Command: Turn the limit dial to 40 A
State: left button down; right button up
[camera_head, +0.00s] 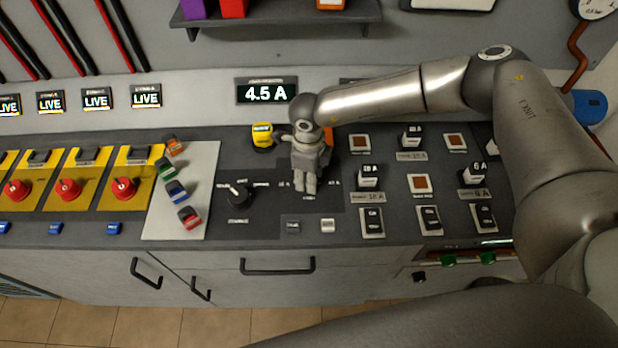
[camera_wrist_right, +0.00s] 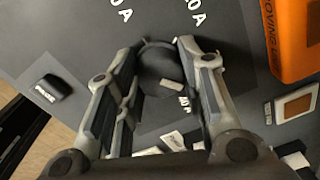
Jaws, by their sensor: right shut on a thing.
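The limit dial (camera_wrist_right: 158,68) is a dark round knob between the fingers of my right gripper (camera_wrist_right: 158,85) in the wrist view. The gripper is shut on it. A pale mark on the dial faces lower right, toward a small label. Printed labels ending in "0 A" lie above it, partly cut off. In the head view my right gripper (camera_head: 307,185) points down at the panel and hides the dial. The display (camera_head: 267,91) reads 4.5 A. My left gripper is not in view.
A black selector knob (camera_head: 239,194) sits left of the gripper. Several switches fill the panel's right side. Red knobs (camera_head: 124,188) on yellow plates are at the left.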

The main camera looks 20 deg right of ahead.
jog(key=m+b, duration=0.2)
jog(key=m, duration=0.2)
jog(key=shift+f, duration=0.2)
jog(key=shift+r+m+b, duration=0.15)
jog(key=shift+m+b, duration=0.85)
jog(key=shift+m, duration=0.7)
jog(key=o, duration=1)
jog(key=shift+w, duration=0.1)
jog(key=shift+o, duration=0.2)
jog(key=shift+r, duration=0.15)
notch_tip(320, 180, up, 12)
jog(key=shift+a, duration=0.15)
